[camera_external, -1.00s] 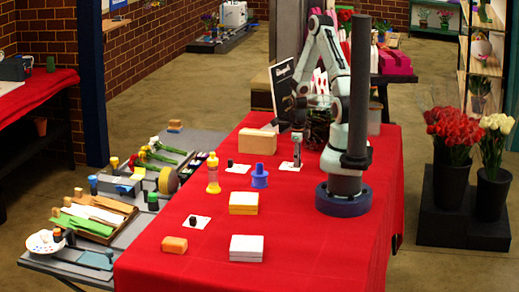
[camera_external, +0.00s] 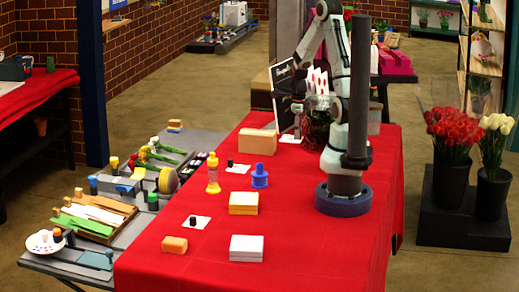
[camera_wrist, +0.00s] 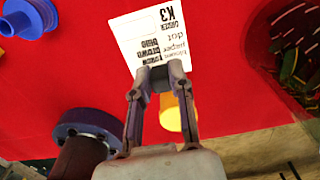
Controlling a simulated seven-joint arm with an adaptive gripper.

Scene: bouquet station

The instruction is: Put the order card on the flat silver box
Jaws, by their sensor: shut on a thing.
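The order card (camera_external: 288,140) is white with printed black text, "K3" among it, and has a small black knob. My gripper (camera_external: 297,132) is shut on that knob, with the card under the fingertips. In the wrist view the card (camera_wrist: 150,38) shows beyond the fingertips (camera_wrist: 160,75), which partly cover its lower edge. The flat silver box (camera_external: 247,247), pale on top, lies at the near end of the red table, well away from my gripper. Nothing lies on its top.
Two other white cards with black knobs (camera_external: 238,168) (camera_external: 202,222) lie on the table (camera_external: 320,250). A glass vase (camera_external: 318,125) is beside my gripper.

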